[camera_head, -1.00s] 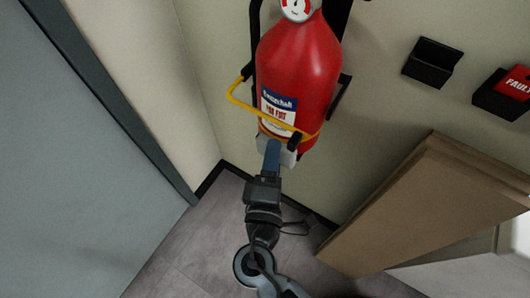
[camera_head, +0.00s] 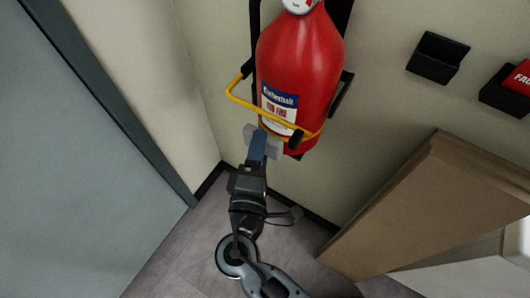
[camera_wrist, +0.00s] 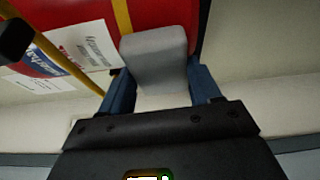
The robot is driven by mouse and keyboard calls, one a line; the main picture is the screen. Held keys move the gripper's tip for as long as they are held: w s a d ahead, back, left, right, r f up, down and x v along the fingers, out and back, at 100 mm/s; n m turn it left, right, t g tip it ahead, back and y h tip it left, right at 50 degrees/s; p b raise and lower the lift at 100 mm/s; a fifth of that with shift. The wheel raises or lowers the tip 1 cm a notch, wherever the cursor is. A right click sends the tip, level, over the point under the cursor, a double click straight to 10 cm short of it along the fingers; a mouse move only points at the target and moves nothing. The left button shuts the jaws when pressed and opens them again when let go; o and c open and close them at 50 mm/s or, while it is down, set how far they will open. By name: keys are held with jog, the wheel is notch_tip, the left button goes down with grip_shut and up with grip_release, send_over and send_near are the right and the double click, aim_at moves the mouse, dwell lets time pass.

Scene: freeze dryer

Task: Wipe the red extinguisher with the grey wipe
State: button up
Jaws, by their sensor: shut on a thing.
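The red extinguisher (camera_head: 300,65) hangs upright on the wall in the head view, with a blue and white label and a yellow bar around its lower part. Its red side also fills the top of the wrist view (camera_wrist: 70,15). My gripper (camera_head: 258,145) is at the lower left of the extinguisher. It is shut on the grey wipe (camera_wrist: 155,58), a pale block between the blue fingers. The wipe also shows at the fingertips in the head view (camera_head: 250,132). In the wrist view it overlaps the extinguisher's lower edge; I cannot tell whether they touch.
The yellow bar (camera_head: 245,103) and its black clips stand out close to my gripper. A brown cabinet (camera_head: 430,200) is at the right, and a grey door (camera_head: 80,170) at the left. Black wall holders (camera_head: 437,58) are at the upper right. Floor shows below.

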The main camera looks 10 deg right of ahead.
jog(key=s+a, duration=0.3)
jog(key=s, duration=0.1)
jog(key=shift+s+a+b, duration=0.3)
jog(key=shift+s+a, duration=0.05)
jog(key=shift+s, duration=0.05)
dwell(0.4)
jog(key=shift+s+a, duration=0.9)
jog(key=shift+s, duration=0.25)
